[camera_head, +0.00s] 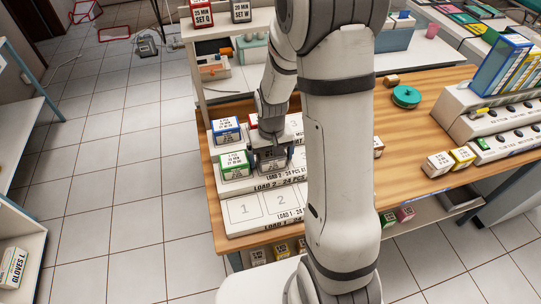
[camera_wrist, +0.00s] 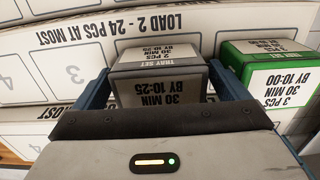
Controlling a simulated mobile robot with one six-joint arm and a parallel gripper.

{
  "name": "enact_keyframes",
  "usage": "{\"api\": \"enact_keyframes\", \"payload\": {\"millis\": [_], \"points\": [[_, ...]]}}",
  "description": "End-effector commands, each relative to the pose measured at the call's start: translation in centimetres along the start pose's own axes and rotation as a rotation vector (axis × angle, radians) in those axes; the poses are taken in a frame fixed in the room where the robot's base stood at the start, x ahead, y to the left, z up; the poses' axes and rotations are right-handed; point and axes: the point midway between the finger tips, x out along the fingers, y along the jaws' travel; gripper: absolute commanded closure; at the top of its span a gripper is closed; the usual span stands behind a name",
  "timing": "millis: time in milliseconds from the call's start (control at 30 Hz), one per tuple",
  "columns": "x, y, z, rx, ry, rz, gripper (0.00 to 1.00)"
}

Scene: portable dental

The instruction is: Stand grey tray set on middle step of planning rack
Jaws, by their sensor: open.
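The planning rack (camera_head: 243,212) is a white stepped rack at the left end of the wooden table, with numbered spaces and load labels. The grey tray set (camera_wrist: 160,88) is a grey-topped box between my fingers in the wrist view, over the middle step (camera_wrist: 55,57) labelled LOAD 2. Whether its base rests on the step is hidden. My gripper (camera_head: 268,158) is open, pointing down, with one finger on each side of the box. In the wrist view my gripper (camera_wrist: 160,90) shows narrow gaps beside the box.
A green box (camera_head: 235,165) stands beside the grey one on the middle step; it also shows in the wrist view (camera_wrist: 270,75). A blue box (camera_head: 227,130) and a red box (camera_head: 253,121) stand further back. The front step's spaces look empty. A green round object (camera_head: 405,96) lies on the table.

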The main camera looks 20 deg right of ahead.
Motion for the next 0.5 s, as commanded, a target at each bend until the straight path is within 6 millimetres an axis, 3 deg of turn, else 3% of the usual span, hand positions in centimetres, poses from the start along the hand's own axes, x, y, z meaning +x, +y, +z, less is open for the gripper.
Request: {"api": "enact_keyframes", "payload": {"millis": [233,500], "points": [[-1.5,0.0,-0.1,-0.001,0.004,0.0,0.06],[-7.2,-0.1,-0.1,-0.001,0.008,0.0,0.06]]}}
